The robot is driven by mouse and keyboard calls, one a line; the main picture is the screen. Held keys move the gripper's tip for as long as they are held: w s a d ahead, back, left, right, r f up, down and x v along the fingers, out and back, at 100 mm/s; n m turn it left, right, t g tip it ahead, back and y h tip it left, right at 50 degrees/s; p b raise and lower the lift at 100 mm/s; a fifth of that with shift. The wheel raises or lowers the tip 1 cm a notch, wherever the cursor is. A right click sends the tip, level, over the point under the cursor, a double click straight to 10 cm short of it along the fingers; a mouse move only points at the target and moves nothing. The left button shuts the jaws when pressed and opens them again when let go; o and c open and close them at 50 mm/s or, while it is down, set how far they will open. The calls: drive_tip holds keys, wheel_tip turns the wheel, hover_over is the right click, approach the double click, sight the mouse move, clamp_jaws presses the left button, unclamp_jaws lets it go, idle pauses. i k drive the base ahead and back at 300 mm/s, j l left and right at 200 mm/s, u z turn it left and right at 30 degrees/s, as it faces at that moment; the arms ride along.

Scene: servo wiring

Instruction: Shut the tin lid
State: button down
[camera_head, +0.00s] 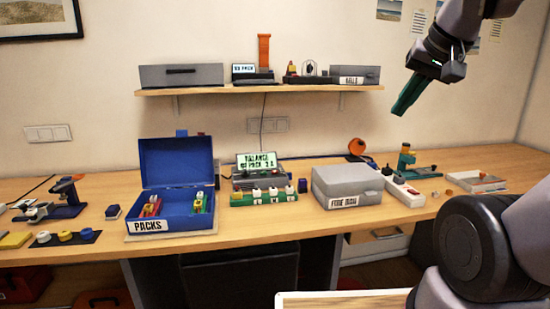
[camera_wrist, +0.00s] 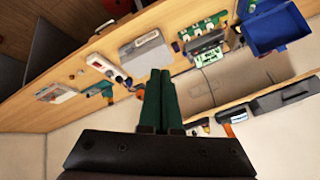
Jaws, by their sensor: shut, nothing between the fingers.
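A blue tin labelled PACKS (camera_head: 168,222) stands on the bench at centre left in the head view. Its lid (camera_head: 176,162) stands open, upright at the back. Two small packs (camera_head: 199,203), one red and yellow and one green and yellow, sit inside. The blue tin also shows in the wrist view (camera_wrist: 275,28) at the upper right. My gripper (camera_head: 400,110) is shut and empty, with green fingers pressed together. It hangs in the air at the upper right, well apart from the tin. In the wrist view its fingers (camera_wrist: 160,88) point up the picture.
A grey box labelled FINE BOX (camera_head: 347,182) stands right of centre, its lid down. A green terminal strip (camera_head: 264,196) and a display (camera_head: 257,160) lie between it and the tin. A shelf (camera_head: 260,89) with boxes hangs above. A power strip (camera_head: 402,190) lies further right.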

sight(181, 160)
drive_tip(key=i+j+u, duration=0.35)
drive_tip(key=j, duration=0.2)
drive_tip(key=i+j+u, duration=0.4)
drive_tip(key=i+j, duration=0.05)
drive_tip(key=i, duration=0.1)
